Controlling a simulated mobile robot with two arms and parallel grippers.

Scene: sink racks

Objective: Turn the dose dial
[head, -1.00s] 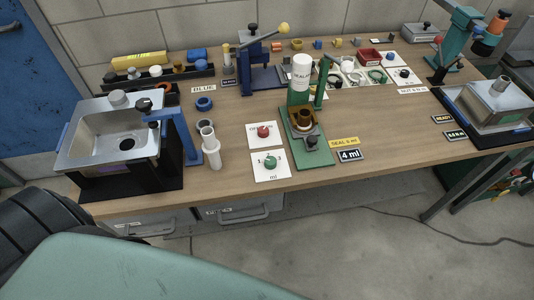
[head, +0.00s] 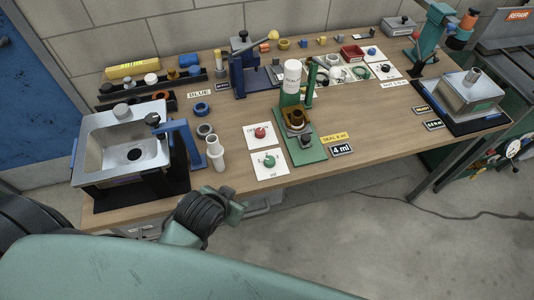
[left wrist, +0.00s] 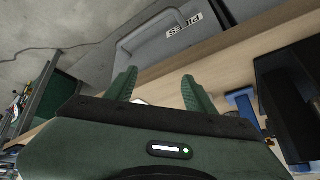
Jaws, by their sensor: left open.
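The dose dial is a green knob (head: 269,160) on a white plate marked "ml" (head: 267,173), near the table's front edge in the head view. A second white plate with a red knob (head: 260,132) lies just behind it. A small sign reading "4 ml" (head: 341,150) lies to the right. My left gripper (head: 238,203) is in front of the table edge, apart from the dial and nearer the camera. In the left wrist view its two green fingers (left wrist: 160,88) are spread with nothing between them. My right gripper is not in view.
A green press (head: 307,155) with a white bottle (head: 292,76) stands right of the dial. A white tube (head: 215,155) and a metal sink unit (head: 90,148) stand to the left. A grey drawer (left wrist: 165,35) under the table edge is close to my left gripper.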

